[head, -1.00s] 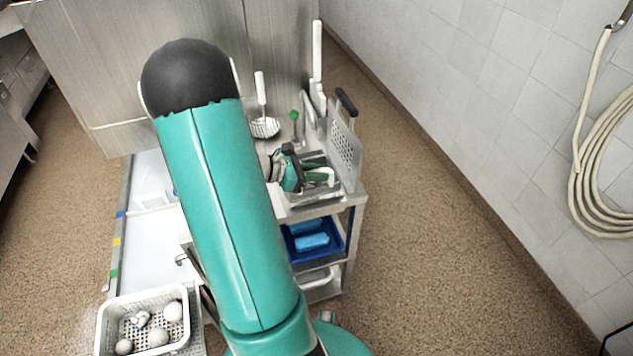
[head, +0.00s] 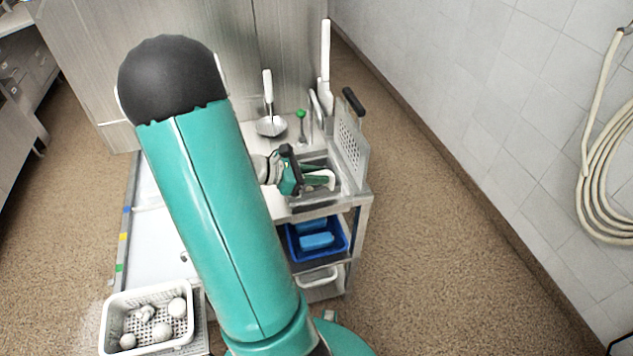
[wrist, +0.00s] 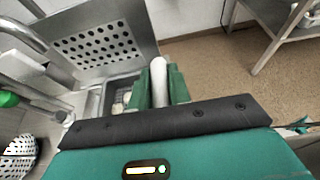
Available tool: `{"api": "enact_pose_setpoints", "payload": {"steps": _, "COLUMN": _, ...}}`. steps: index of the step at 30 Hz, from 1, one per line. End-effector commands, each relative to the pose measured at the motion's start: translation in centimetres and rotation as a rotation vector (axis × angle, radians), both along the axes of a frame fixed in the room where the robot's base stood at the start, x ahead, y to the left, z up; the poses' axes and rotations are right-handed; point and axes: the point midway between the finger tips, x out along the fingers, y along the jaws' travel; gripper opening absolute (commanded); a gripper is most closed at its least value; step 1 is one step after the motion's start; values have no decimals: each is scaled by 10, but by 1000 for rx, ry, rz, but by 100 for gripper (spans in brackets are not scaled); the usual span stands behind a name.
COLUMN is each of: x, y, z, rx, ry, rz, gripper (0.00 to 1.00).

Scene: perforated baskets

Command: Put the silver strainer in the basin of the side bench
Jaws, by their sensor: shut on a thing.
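My gripper (head: 308,180) is over the basin (head: 312,199) of the side bench, its fingers shut on a white-handled utensil (wrist: 160,72). The white handle stands up between the green fingers in the wrist view. The utensil's head is hidden, so I cannot tell whether it is the silver strainer or whether it touches the basin floor. A metal skimmer with a white handle (head: 270,126) stands at the back of the bench, apart from my gripper. Its perforated head also shows in the wrist view (wrist: 18,158).
A perforated plate with a black handle (head: 350,150) stands along the basin's right side. A tap (head: 318,108) and a green-topped item (head: 301,125) are behind the basin. A blue bin (head: 299,250) sits below. A white basket (head: 150,347) holds several pale pieces.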

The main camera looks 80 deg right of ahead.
Motion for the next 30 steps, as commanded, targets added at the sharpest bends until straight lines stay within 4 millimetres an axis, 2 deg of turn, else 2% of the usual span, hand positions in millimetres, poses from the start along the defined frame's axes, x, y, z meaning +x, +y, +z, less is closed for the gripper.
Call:
{"api": "enact_pose_setpoints", "payload": {"steps": 3, "x": 4, "y": -25, "z": -15, "rx": 2, "ry": 2, "rz": -2, "gripper": 0}}
{"api": "enact_pose_setpoints", "payload": {"steps": 9, "x": 10, "y": -51, "z": -48, "rx": 2, "ry": 2, "rz": -2, "gripper": 0}}
{"api": "enact_pose_setpoints", "payload": {"steps": 12, "x": 12, "y": -60, "z": -58, "rx": 0, "ry": 1, "rz": -1, "gripper": 0}}
{"api": "enact_pose_setpoints", "payload": {"steps": 17, "x": 14, "y": -67, "z": -67, "rx": -1, "ry": 1, "rz": 0, "gripper": 0}}
{"api": "enact_pose_setpoints", "payload": {"steps": 24, "x": 14, "y": -68, "z": -98, "rx": 2, "ry": 1, "rz": 0, "gripper": 0}}
{"api": "enact_pose_setpoints", "payload": {"steps": 30, "x": 14, "y": -68, "z": -99, "rx": -1, "ry": -1, "rz": 1, "gripper": 0}}
